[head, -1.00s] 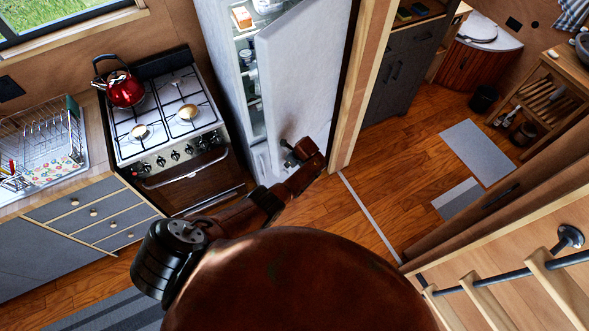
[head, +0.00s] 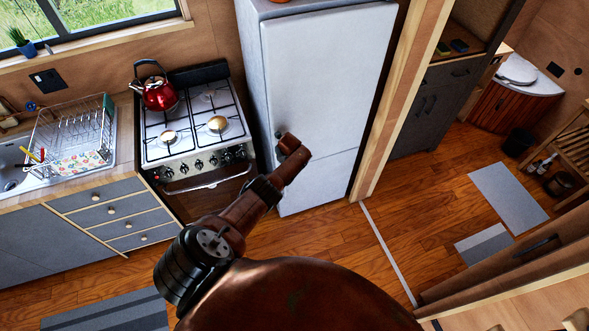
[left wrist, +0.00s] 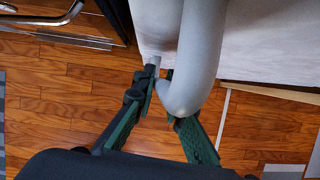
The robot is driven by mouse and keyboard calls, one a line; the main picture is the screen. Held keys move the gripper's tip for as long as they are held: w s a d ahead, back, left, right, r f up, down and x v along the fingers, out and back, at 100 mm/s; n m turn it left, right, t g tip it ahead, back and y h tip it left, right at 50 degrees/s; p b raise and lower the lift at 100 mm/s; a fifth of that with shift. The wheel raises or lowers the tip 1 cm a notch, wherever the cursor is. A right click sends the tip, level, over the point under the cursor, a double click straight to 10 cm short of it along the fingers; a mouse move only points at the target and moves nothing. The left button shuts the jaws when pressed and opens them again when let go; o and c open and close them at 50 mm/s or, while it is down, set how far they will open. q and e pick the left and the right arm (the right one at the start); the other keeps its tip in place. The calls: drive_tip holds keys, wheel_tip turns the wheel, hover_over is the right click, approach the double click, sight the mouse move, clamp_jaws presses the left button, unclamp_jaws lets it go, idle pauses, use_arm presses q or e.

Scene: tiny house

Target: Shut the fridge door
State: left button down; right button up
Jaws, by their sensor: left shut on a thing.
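The fridge (head: 256,60) stands right of the stove. Its white upper door (head: 325,80) faces me, looks flush with the body, and shows no interior or gap. A lower door panel (head: 318,182) lies below it, also flush. My left arm reaches up to the left edge of the upper door, and the left gripper is mostly hidden behind the wrist there. In the left wrist view, my left gripper (left wrist: 161,78) has its green fingers shut on the grey curved fridge handle (left wrist: 199,60). My right gripper is in neither view.
The stove (head: 195,125) with a red kettle (head: 159,95) stands left of the fridge. A wooden post (head: 400,95) stands close on the right. Wooden floor (head: 345,240) is open in front of the fridge.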

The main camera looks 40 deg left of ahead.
use_arm(q)
drive_tip(key=shift+w+a+b, duration=0.1)
drive_tip(key=shift+a+b, duration=0.2)
drive_tip(key=shift+a, duration=0.6)
drive_tip(key=shift+a+r, duration=0.1)
drive_tip(key=shift+r, duration=0.05)
drive_tip(key=c, duration=2.4)
unclamp_jaws()
drive_tip(key=o, duration=0.4)
drive_tip(key=shift+w+f, duration=0.1)
drive_tip(key=shift+f, duration=0.15)
drive_tip(key=shift+o, duration=0.2)
drive_tip(key=shift+d+r, duration=0.1)
drive_tip(key=shift+d, duration=0.1)
